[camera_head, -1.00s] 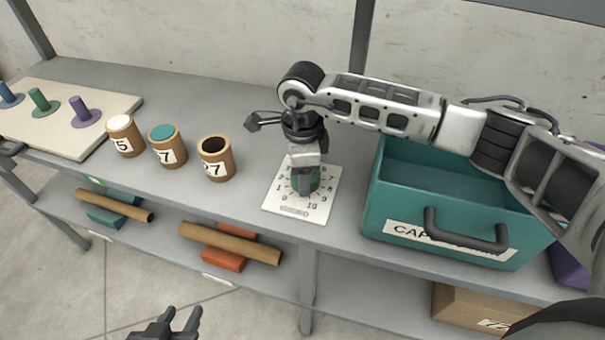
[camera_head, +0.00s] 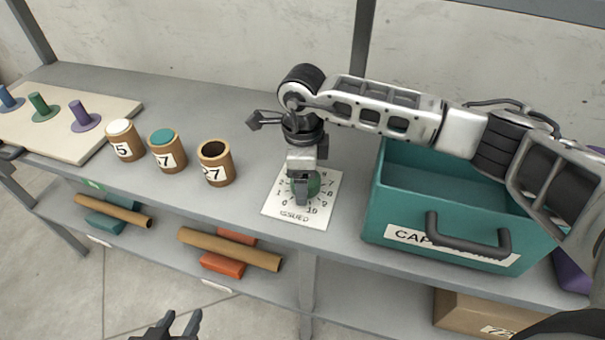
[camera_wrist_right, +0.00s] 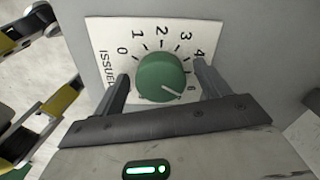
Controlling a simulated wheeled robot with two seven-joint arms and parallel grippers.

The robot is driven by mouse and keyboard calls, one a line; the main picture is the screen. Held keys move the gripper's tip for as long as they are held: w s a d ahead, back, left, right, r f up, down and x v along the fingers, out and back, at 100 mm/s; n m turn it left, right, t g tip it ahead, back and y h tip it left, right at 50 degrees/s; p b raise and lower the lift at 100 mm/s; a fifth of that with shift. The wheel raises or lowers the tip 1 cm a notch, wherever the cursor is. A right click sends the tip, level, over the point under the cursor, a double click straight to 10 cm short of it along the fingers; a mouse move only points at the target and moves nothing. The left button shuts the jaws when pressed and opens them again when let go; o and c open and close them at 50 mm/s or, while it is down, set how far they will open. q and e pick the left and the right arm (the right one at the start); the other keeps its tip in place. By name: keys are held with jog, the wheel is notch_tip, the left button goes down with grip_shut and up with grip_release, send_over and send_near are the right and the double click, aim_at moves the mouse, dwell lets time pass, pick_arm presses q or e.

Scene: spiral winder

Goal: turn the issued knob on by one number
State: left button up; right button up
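The issued knob is a round green knob (camera_wrist_right: 160,78) on a white dial card (camera_wrist_right: 108,40) with numbers around it. In the right wrist view its white mark points to the lower right, near a partly hidden number that looks like 6. My right gripper (camera_wrist_right: 162,90) is open, one finger on each side of the knob, with visible gaps. In the head view my right gripper (camera_head: 303,190) reaches down over the knob (camera_head: 313,184) and hides part of it and the card (camera_head: 322,212). My left gripper (camera_head: 180,325) is open and empty at the bottom edge.
A teal bin (camera_head: 375,215) stands just right of the card. Several brown pots, one of them (camera_head: 216,163), stand to its left. A board (camera_head: 120,105) with coloured pegs lies farther left. The shelf behind the pots is clear.

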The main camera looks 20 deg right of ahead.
jog(key=shift+r, duration=0.35)
notch_tip(320, 180, up, 7)
jog(key=shift+f+b, duration=0.1)
jog(key=shift+b, duration=0.25)
dwell(0.3)
